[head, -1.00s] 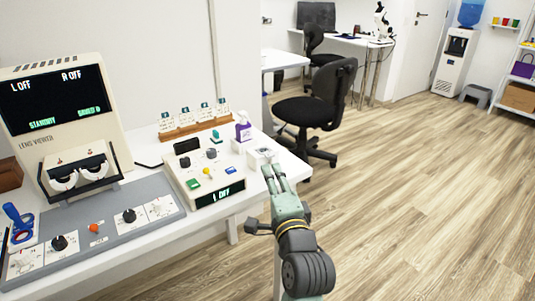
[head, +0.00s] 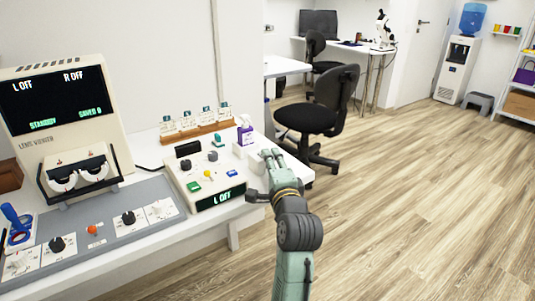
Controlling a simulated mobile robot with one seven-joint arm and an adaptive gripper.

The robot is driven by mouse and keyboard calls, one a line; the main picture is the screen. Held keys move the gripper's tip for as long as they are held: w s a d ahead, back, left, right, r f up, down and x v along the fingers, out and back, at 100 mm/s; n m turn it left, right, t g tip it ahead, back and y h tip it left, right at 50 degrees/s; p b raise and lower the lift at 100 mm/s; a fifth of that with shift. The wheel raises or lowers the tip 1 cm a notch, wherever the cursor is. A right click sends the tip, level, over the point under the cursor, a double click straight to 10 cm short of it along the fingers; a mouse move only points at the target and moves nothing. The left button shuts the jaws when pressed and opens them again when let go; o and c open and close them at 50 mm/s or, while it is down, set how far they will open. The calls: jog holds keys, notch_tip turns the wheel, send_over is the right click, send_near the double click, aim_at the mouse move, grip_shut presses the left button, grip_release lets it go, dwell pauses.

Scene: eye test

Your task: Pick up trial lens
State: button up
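I cannot make out a trial lens for certain at this size. A wooden rack (head: 190,134) at the back of the white table holds several upright pieces with small dark labels. A small white box (head: 256,160) sits at the table's right end. My gripper (head: 268,156) is over or beside this box and partly hides it. Its fingers point away from me toward the back of the table. I cannot see whether they are apart or touching anything.
A lens viewer (head: 62,112) and grey control panel (head: 100,222) fill the left. A black chair (head: 320,110) stands behind right. The floor at right is clear.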

jog(key=shift+w+a, duration=0.1)
jog(key=shift+w, duration=0.4)
grip_shut()
